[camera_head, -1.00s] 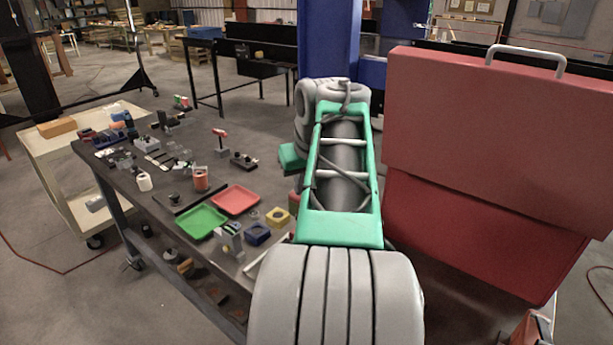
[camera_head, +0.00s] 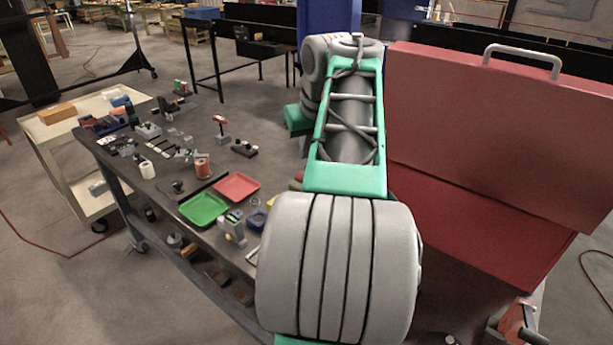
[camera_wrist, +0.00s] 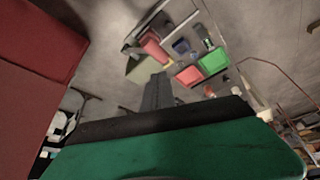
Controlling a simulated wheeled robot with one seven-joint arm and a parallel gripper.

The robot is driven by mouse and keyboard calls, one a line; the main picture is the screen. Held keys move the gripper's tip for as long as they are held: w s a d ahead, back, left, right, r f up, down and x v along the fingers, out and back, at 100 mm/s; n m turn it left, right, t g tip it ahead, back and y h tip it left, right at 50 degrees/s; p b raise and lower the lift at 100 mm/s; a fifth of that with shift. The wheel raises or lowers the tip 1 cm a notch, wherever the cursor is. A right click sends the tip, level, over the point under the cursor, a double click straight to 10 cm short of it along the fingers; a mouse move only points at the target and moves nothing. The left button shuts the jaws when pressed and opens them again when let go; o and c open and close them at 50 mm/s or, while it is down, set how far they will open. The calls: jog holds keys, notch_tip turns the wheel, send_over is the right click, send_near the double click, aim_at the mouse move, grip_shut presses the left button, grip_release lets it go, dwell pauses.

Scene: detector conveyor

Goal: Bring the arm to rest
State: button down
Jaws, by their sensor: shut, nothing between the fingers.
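My arm, grey and green, rises in front of the head camera and extends away between the work table and the red case. My gripper shows in the wrist view as dark grey fingers (camera_wrist: 158,92) beyond the green and black wrist housing. The fingers are together and hold nothing. They stand apart from the table's objects, which show beyond them. In the head view my gripper is hidden behind the arm.
A dark work table (camera_head: 152,188) at left carries a green tray (camera_head: 203,208), a red tray (camera_head: 237,187) and several small parts. A cream cart (camera_head: 62,150) stands behind it. A big red case (camera_head: 490,130) stands close at right. Open floor lies at far left.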

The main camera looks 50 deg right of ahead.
jog(key=w+a+f+n+y+b, duration=0.15)
jog(key=a+f, duration=0.25)
jog(key=a, duration=0.5)
jog(key=w+a+f+n+b, duration=0.1)
jog(key=w+a+f, duration=0.2)
jog(key=a, duration=0.6)
jog(key=s+a+f+n+b, duration=0.1)
jog(key=s+a+f, duration=0.3)
jog(key=a+f, duration=0.2)
jog(key=s+a+f+n, duration=0.1)
jog(key=s+a+f, duration=0.3)
jog(key=a, duration=0.5)
notch_tip(320, 180, down, 2)
jog(key=shift+a+f+b, duration=0.1)
jog(key=shift+a+b, duration=0.1)
jog(key=shift+b, duration=0.2)
jog(key=shift+n+y, duration=0.25)
jog(key=shift+d, duration=0.1)
